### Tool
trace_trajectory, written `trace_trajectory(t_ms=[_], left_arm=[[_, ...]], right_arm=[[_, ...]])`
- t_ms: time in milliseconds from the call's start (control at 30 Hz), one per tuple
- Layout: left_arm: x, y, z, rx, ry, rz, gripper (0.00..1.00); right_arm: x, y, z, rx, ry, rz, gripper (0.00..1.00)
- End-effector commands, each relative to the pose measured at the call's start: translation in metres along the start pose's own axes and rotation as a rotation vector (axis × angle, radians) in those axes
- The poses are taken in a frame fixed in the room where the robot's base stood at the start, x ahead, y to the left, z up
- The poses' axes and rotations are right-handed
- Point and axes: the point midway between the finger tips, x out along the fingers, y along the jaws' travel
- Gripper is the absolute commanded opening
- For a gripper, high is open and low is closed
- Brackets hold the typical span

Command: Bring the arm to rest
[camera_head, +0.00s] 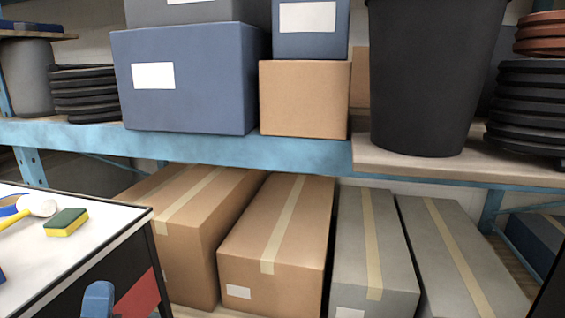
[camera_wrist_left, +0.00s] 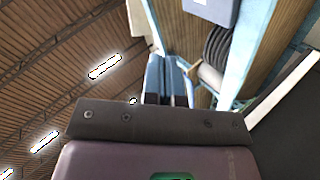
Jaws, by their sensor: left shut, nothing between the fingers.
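My left gripper (camera_head: 98,300) shows at the bottom left of the head view, in front of the dark side of a white-topped table (camera_head: 95,255). Only its blue end is seen there. In the left wrist view its two blue fingers (camera_wrist_left: 166,80) lie close together, shut with nothing between them. The fingers point towards the shelving and ceiling. My right gripper is not in either view.
A yellow-green sponge (camera_head: 66,222) and a yellow-handled mallet (camera_head: 35,206) lie on the table. Behind stands a blue shelf (camera_head: 200,146) with boxes, stacked dark discs (camera_head: 85,92) and a black bin (camera_head: 430,80). Taped cartons (camera_head: 285,225) fill the lower level.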

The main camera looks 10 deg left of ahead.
Motion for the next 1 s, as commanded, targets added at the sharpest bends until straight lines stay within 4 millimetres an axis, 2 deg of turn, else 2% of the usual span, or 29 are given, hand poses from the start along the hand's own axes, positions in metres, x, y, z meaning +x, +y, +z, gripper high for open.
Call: trace_trajectory(t_ms=[33, 300, 600, 800, 1000], left_arm=[[-0.017, 0.006, 0.004, 0.054, -0.076, -0.037, 0.0], [-0.106, 0.039, 0.026, 0.368, -0.51, -0.176, 0.0], [-0.205, 0.09, 0.027, 0.69, -1.01, -0.237, 0.0], [-0.256, 0.126, 0.016, 0.856, -1.309, -0.224, 0.0], [-0.287, 0.153, 0.003, 0.957, -1.517, -0.195, 0.0]], right_arm=[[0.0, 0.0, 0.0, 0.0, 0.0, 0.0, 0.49], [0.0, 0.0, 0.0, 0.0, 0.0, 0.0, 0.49], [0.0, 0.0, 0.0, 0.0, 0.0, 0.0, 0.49], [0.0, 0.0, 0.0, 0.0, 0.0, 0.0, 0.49], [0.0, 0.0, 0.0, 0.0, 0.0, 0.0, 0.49]])
